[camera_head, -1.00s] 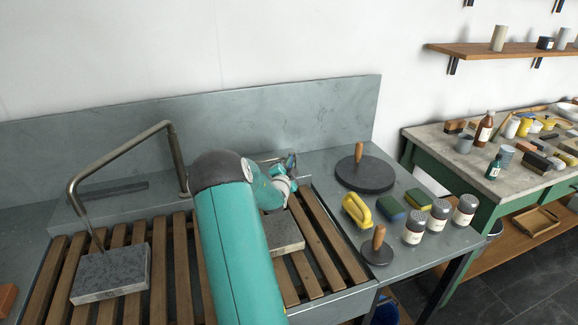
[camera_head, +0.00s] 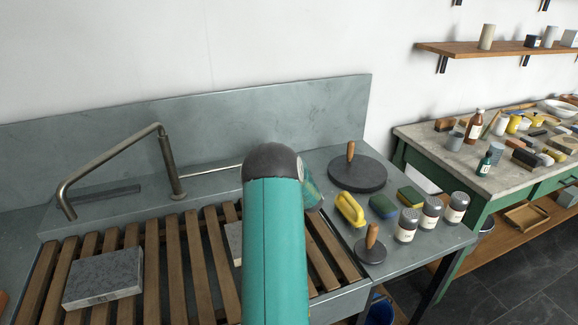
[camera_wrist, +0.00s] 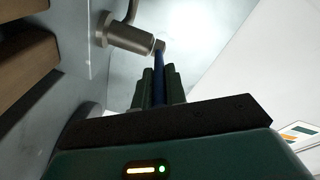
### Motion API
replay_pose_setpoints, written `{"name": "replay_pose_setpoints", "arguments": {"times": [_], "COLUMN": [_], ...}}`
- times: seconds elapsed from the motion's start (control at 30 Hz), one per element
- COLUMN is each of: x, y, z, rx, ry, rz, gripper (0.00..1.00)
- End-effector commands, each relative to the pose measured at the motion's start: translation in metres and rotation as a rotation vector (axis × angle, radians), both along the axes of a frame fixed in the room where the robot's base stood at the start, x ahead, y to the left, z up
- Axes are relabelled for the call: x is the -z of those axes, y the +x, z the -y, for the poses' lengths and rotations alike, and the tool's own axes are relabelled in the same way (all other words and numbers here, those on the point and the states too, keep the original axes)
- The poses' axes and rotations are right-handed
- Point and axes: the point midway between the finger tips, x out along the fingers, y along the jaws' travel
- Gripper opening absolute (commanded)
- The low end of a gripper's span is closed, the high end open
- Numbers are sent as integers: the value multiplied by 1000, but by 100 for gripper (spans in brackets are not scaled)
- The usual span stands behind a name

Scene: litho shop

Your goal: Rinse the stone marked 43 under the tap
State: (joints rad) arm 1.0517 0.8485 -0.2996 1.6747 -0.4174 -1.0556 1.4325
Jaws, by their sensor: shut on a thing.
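A grey stone slab (camera_head: 105,278) lies on the wooden slats of the sink at the left, near the spout end of the bent metal tap (camera_head: 167,165). A second, paler stone (camera_head: 234,240) is mostly hidden behind my arm. I cannot read a number on either. In the wrist view, my gripper (camera_wrist: 159,84) is shut on a narrow blue lever (camera_wrist: 158,64), which meets the end of a grey metal cylinder (camera_wrist: 126,34). In the head view my arm hides the gripper. No water shows at the spout.
A cluttered green bench (camera_head: 440,165) is further right.

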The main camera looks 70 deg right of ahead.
Motion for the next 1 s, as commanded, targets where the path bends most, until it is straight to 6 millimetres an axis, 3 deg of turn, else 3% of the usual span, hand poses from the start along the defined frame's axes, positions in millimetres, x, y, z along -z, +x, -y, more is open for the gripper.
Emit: {"name": "replay_pose_setpoints", "arguments": {"times": [0.33,0.37,0.47,0.8,1.0], "x": [-1,-1,0,0,-1], "y": [0,0,-1,-3,-20], "z": [1,1,1,-2,-21], "rx": [-12,-11,-11,-10,-9], "ry": [0,-1,-1,1,2], "rz": [0,0,0,-1,1], "gripper": [0,17,35,35,35]}}
